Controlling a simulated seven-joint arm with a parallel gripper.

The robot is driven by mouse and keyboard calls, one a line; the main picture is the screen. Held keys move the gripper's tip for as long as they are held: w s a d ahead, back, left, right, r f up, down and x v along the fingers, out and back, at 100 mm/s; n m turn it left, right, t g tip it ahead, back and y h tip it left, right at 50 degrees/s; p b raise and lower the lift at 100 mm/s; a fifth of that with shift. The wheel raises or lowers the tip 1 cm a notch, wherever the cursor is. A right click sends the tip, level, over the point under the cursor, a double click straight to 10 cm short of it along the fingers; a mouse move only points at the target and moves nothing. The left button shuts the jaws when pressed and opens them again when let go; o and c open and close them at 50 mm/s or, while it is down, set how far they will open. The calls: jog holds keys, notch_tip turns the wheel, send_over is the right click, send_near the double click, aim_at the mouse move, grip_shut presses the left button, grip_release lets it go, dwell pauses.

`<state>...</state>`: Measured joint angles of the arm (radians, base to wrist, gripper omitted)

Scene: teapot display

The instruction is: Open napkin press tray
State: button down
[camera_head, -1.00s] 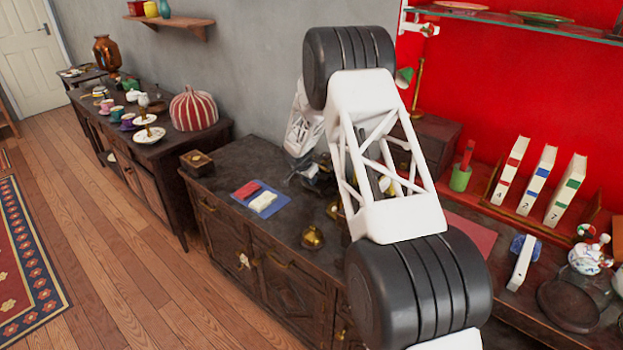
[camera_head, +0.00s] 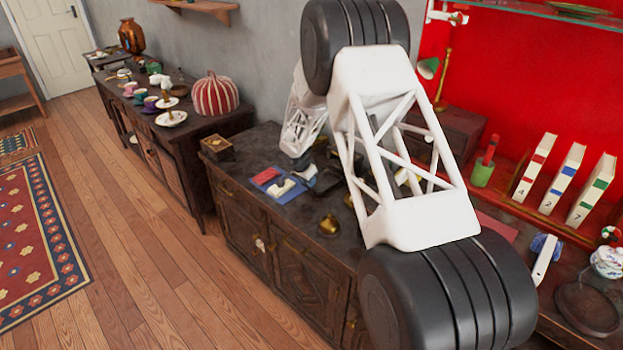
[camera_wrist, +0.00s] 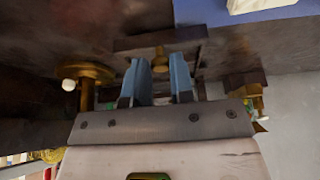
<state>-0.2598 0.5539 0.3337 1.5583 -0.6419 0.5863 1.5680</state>
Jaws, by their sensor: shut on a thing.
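In the wrist view my gripper's (camera_wrist: 160,66) two blue fingers stand on either side of a small brass knob (camera_wrist: 161,54) and are shut on it. The knob is at a dark wooden front (camera_wrist: 130,43) that looks like the front of the napkin press tray. How far the tray is out I cannot tell. In the head view my white arm hides most of the press, and the grip itself is not clear.
A blue mat (camera_head: 263,188) with a red napkin (camera_head: 265,175) and a white napkin (camera_head: 281,188) lies on the dark cabinet, left of my arm. A small wooden box (camera_head: 217,148) stands at its left end. A brass pot (camera_head: 329,225) sits near the front edge.

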jog(key=shift+s+a, duration=0.1)
jog(key=shift+a, duration=0.1)
jog(key=c, duration=1.2)
grip_release()
jog(key=shift+c, duration=0.2)
jog(key=shift+o, duration=1.1)
jog(key=shift+r, duration=0.15)
jog(key=v, duration=0.7)
jog(key=shift+r, duration=0.2)
jog(key=shift+s+r, duration=0.1)
jog(key=shift+s, duration=0.05)
